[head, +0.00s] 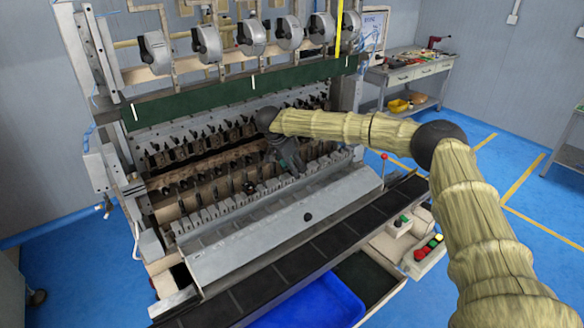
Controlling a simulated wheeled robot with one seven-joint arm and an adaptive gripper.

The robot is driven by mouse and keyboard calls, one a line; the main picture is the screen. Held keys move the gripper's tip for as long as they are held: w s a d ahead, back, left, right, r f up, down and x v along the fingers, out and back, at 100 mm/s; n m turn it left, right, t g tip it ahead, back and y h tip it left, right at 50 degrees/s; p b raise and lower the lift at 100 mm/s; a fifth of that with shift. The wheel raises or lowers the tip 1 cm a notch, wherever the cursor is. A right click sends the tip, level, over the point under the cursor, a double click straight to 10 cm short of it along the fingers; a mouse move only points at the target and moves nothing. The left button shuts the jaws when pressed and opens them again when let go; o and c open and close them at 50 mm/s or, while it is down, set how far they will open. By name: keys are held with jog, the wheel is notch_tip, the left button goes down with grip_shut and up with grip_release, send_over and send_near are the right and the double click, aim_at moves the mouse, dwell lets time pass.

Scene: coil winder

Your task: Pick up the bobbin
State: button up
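My gripper (291,164) reaches into the winder's working area, just above the row of grey metal blocks at its front. It looks dark and small, and I cannot tell whether its fingers are open or shut. The coil winder (250,225) fills the middle of the view. A small dark piece with an orange-brown spot (249,187) sits at the block row, left of my gripper. It may be a bobbin, but it is too small to be sure. Whatever lies directly at my fingertips is hidden or too small to tell.
A blue bin (318,303) is below. A button box (428,250) is at the right. Round motor housings (252,37) line the top. A workbench (412,70) stands behind right.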

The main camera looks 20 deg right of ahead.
jog(key=shift+d, duration=0.1)
jog(key=c, duration=0.8)
jog(key=shift+c, duration=0.2)
jog(key=shift+r+b, duration=1.3)
jog(key=shift+r, duration=0.2)
jog(key=s+d+r+b, duration=0.1)
jog(key=s+b, duration=0.5)
jog(key=s, duration=1)
jog(key=shift+d+r, duration=0.4)
jog(key=shift+r, duration=0.05)
